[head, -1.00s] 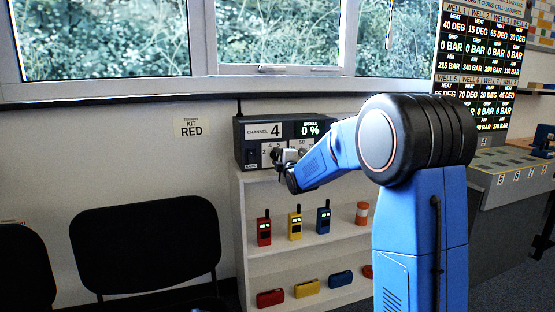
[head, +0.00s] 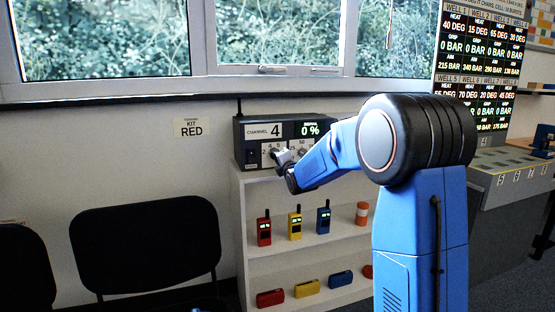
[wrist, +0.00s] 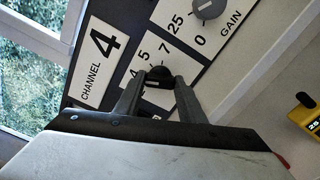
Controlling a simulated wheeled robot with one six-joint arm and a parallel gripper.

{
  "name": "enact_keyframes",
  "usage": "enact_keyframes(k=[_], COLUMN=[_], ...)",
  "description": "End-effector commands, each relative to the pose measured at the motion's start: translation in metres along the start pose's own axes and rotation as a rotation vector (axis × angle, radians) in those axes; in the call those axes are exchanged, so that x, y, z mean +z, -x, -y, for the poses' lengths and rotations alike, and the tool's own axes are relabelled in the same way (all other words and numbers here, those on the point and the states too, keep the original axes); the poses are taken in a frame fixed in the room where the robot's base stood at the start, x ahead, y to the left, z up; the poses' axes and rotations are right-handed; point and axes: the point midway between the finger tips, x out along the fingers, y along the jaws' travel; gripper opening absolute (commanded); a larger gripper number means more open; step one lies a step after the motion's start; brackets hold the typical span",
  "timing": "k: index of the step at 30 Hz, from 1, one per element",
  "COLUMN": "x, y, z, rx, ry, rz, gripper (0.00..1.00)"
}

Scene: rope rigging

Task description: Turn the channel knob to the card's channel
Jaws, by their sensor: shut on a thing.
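The radio box (head: 242,133) stands on top of the white shelf unit, with a display reading CHANNEL 4 and SIGNAL 0 %. In the wrist view its channel display (wrist: 97,62) also reads 4. My gripper (wrist: 158,86) has a finger on either side of the dark channel knob (wrist: 158,75) and is shut on it. The dial plate shows 4, 5 and 7 around the knob; other marks are hidden by the fingers. In the head view my gripper (head: 283,157) is at the box front. A wall card (head: 193,128) reads KIT RED; no channel number is legible on it.
A grey gain knob (wrist: 208,8) sits close beside the channel dial. Red (head: 264,230), yellow (head: 295,224) and blue (head: 323,218) radios stand on the shelf below. A black chair (head: 145,245) stands to the left.

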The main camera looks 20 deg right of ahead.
Motion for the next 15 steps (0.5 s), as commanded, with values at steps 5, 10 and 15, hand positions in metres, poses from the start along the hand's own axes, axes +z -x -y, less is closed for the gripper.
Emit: enact_keyframes(k=[5,10,15], x=[-0.0018,-0.0019,-0.0012], y=[0.0005,0.0005,0.0003], z=[0.0023,0.0025,0.0016], rx=[-0.004,-0.005,-0.003], ry=[0.001,0.000,0.000], rz=[-0.003,-0.003,-0.002], gripper=[0.14,0.48,0.55])
